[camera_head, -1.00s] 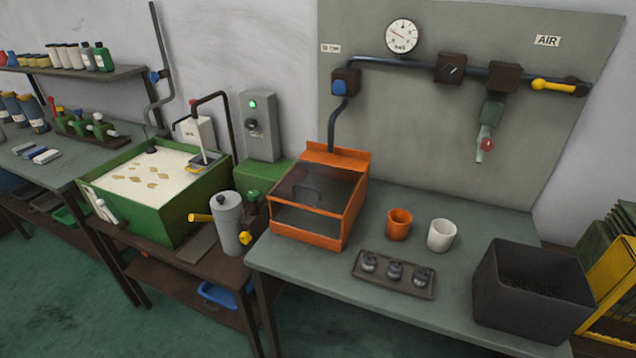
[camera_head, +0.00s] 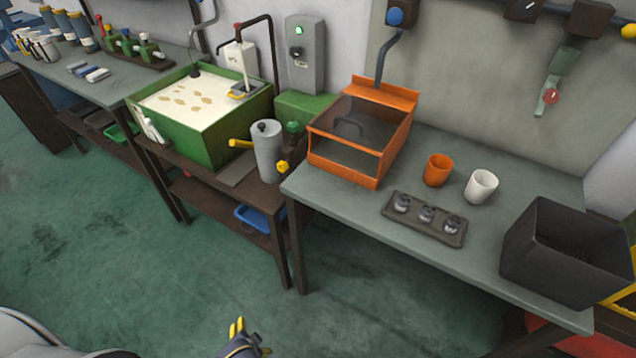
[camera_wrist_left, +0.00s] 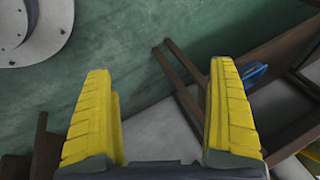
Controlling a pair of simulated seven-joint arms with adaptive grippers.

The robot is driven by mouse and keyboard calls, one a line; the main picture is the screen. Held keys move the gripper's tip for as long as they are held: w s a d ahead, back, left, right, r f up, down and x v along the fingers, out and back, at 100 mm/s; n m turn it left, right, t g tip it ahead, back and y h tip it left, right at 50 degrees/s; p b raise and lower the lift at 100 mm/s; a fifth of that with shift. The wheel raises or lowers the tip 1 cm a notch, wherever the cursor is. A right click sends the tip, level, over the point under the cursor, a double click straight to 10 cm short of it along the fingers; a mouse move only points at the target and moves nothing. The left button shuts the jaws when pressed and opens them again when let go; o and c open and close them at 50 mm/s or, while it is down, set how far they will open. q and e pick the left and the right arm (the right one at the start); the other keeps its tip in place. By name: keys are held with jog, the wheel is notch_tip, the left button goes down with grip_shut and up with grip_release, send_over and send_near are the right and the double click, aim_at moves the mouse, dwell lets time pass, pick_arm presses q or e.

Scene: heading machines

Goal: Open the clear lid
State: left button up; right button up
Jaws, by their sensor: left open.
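The clear lid (camera_head: 365,117) is a dark see-through panel with a dark handle (camera_head: 347,128). It lies closed over the sloped top of an orange box (camera_head: 342,168) on the grey bench. My left gripper (camera_head: 238,326) is low at the bottom of the head view, over the floor and well away from the box. In the left wrist view its two yellow fingers (camera_wrist_left: 160,115) are wide apart with nothing between them. My right gripper is not in view.
An orange cup (camera_head: 437,170), a white cup (camera_head: 481,186), a tray of dark parts (camera_head: 425,219) and a black bin (camera_head: 567,252) stand right of the box. A grey cylinder (camera_head: 267,152) and green tank (camera_head: 205,152) are left. The floor (camera_head: 150,270) before the bench is clear.

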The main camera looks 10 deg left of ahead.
aim_at(349, 122)
pick_arm(q)
jog(key=w+r+t, duration=0.2)
jog(key=w+r, duration=0.3)
jog(key=r, duration=0.7)
jog(key=w+r+t, duration=0.2)
jog(key=w+r, duration=0.3)
jog(key=r, duration=0.7)
jog(key=w+d+r+n+t+h, duration=0.1)
jog(key=w+d+r+t+h, duration=0.2)
jog(key=w+d+r, duration=0.35)
jog(key=w+d+r+n+t+h, duration=0.1)
jog(key=w+d+r+t+h, duration=0.2)
jog(key=w+r, duration=0.65)
jog(key=w+d+r+n+t+h, duration=0.15)
jog(key=w+d+r, duration=0.4)
jog(key=r, duration=0.65)
jog(key=shift+m+t+h, duration=0.25)
jog(key=shift+m+h, duration=0.2)
jog(key=x, duration=1.6)
jog(key=shift+d, duration=0.15)
jog(key=shift+d, duration=0.1)
jog(key=c, duration=1.3)
